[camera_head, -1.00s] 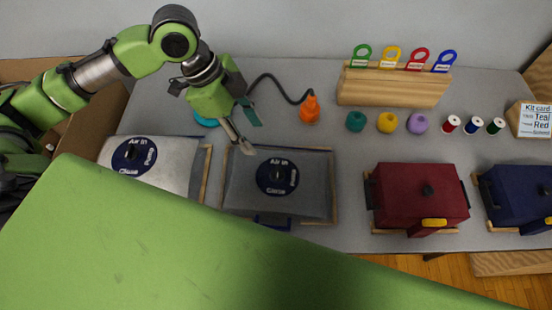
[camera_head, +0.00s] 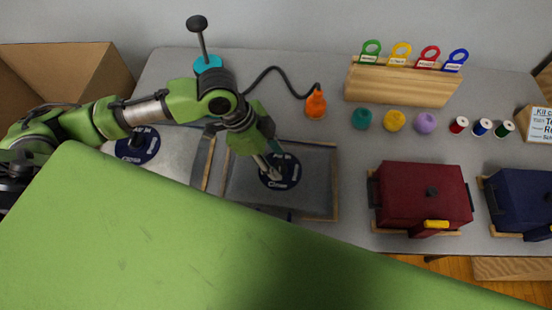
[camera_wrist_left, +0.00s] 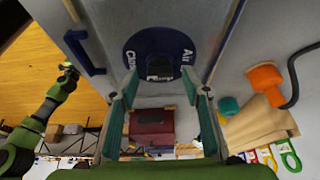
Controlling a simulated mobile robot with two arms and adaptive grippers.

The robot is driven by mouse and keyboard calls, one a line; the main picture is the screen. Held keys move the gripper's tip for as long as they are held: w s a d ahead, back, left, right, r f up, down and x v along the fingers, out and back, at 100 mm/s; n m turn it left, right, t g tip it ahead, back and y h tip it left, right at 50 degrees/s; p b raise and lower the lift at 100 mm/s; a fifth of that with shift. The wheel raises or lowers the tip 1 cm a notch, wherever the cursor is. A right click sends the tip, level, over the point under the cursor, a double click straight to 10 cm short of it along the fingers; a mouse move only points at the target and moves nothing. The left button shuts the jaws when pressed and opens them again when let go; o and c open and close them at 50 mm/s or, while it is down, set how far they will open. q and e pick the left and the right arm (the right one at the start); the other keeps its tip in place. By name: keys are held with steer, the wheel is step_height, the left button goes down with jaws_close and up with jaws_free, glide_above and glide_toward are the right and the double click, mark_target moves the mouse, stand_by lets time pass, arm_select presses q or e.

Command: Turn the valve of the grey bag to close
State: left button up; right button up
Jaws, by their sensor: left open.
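The grey bag (camera_head: 311,190) lies flat in a wooden frame at the middle front of the table. Its round dark blue valve plate (camera_head: 291,170) reads "Close" and is partly hidden by my arm. My left gripper (camera_head: 268,168) is over this plate, fingers pointing down at it. In the left wrist view the plate (camera_wrist_left: 134,50) and dark central valve knob (camera_wrist_left: 160,67) lie beyond my open, empty left gripper (camera_wrist_left: 163,95). The knob appears between the fingers; I cannot tell whether they touch it. My right arm (camera_wrist_left: 38,118) shows at the left there, its jaws too small to read.
A paler bag (camera_head: 178,157) with a similar plate lies to the left. An orange nozzle (camera_head: 316,104) on a dark hose stands behind the grey bag, near a teal-based pump (camera_head: 208,64). A red box bag (camera_head: 423,194) stands to the right.

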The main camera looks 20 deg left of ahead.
arm_select(q)
steer(key=shift+d+f, duration=0.2)
steer(key=shift+f, duration=0.25)
steer(key=shift+c, duration=0.4)
steer(key=c, duration=1)
steer(key=shift+r+p, duration=0.25)
steer(key=shift+p, duration=0.4)
steer(key=shift+c, duration=0.2)
steer(key=shift+f+m+p, duration=0.15)
steer(key=shift+m+p, duration=0.15)
steer(key=shift+m, duration=0.1)
steer(key=o, duration=1.1)
steer(key=shift+w, duration=0.1)
